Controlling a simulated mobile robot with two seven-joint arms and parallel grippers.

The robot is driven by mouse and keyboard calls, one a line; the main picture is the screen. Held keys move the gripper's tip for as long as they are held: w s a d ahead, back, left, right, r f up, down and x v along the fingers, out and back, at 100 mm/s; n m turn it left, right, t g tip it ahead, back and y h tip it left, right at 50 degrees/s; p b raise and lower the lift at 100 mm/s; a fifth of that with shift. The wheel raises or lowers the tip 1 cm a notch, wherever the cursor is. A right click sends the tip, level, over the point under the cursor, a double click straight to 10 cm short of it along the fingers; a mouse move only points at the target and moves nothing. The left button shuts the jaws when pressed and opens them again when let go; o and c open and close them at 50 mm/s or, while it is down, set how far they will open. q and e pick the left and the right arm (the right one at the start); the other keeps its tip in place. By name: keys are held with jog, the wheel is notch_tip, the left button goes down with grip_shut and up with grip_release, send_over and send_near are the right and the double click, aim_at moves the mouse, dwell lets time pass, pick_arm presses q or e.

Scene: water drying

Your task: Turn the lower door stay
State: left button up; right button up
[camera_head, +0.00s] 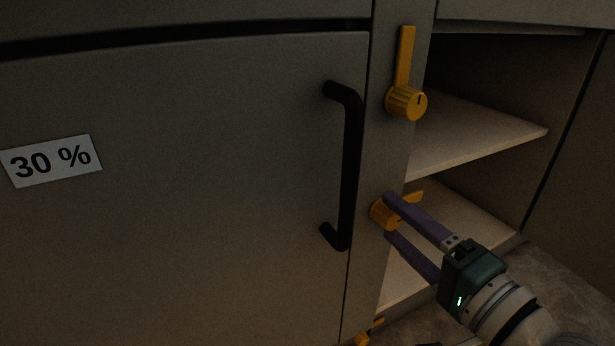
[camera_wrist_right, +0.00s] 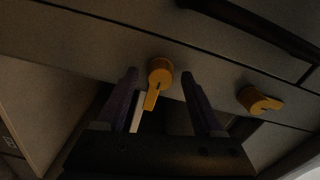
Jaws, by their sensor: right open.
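The lower door stay (camera_head: 380,214), a yellow knob with a flat lever, sits on the post right of the door's handle. Its lever points right, over the open compartment. My right gripper (camera_head: 390,219) is open at this stay, and one purple finger hides part of the lever. In the right wrist view the stay (camera_wrist_right: 160,70) shows between the two spread fingers (camera_wrist_right: 160,77), its lever pointing down between them. I cannot tell whether a finger touches it. The upper stay (camera_head: 405,103) has its lever pointing up. My left gripper is not in view.
The grey door (camera_head: 200,220) is shut and has a black handle (camera_head: 352,170) close to the stays and a "30 %" label (camera_head: 52,161). An open compartment with a shelf (camera_head: 480,135) lies to the right. Another yellow part (camera_head: 362,338) shows at the bottom edge.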

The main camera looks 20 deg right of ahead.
jog(key=s+p, duration=0.2)
jog(key=s, duration=0.7)
jog(key=shift+d+p, duration=0.3)
jog(key=shift+d, duration=0.05)
jog(key=shift+r, duration=0.1)
